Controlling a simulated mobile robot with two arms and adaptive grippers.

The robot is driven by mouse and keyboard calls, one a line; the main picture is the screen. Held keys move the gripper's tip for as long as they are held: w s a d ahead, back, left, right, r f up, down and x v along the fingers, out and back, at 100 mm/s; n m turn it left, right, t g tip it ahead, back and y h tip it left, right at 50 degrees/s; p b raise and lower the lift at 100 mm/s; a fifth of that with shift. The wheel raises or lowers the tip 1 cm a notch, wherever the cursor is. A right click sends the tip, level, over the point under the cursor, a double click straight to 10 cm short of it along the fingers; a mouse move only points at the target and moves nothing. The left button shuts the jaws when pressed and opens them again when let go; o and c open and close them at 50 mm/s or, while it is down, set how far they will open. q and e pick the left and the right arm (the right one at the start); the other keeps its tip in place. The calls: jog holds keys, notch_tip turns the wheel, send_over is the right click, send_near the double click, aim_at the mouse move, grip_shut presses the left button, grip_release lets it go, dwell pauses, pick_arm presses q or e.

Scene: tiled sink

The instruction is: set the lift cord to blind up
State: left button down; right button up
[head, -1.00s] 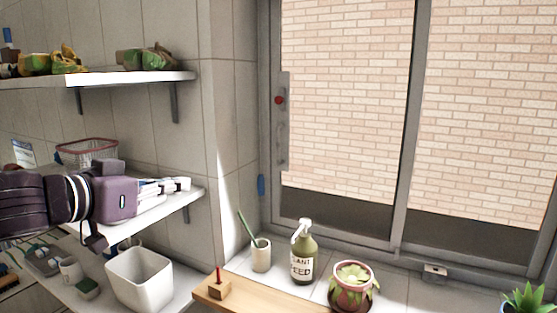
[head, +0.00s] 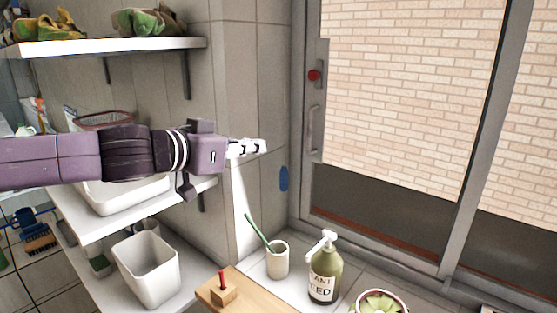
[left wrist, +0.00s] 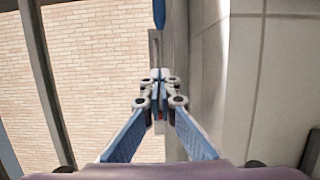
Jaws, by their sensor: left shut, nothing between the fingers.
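A small blue piece (head: 283,178) sits against the tiled wall left of the window frame. It may be the end of the lift cord, but no cord line or blind is clear to see. Its tip also shows at the top of the left wrist view (left wrist: 159,14). My left gripper (head: 262,147) reaches in from the left, shut and empty, and appears up and left of the blue piece with a gap between them. In the left wrist view its fingertips (left wrist: 158,78) are together. My right gripper is out of view.
The window (head: 400,110) has a red knob (head: 314,75) and a handle on its frame. Below stand a cup with a green stick (head: 278,260), a pump bottle (head: 325,270) and a potted plant (head: 380,303). Shelves (head: 120,47) and a white bin (head: 147,270) are at the left.

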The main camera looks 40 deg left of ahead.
aim_at(284, 179)
pick_arm(q)
jog(key=w+f+p, duration=0.4)
jog(key=w+f, duration=0.2)
jog(key=w, duration=0.1)
jog(key=shift+w+d, duration=0.25)
jog(key=shift+w, duration=0.05)
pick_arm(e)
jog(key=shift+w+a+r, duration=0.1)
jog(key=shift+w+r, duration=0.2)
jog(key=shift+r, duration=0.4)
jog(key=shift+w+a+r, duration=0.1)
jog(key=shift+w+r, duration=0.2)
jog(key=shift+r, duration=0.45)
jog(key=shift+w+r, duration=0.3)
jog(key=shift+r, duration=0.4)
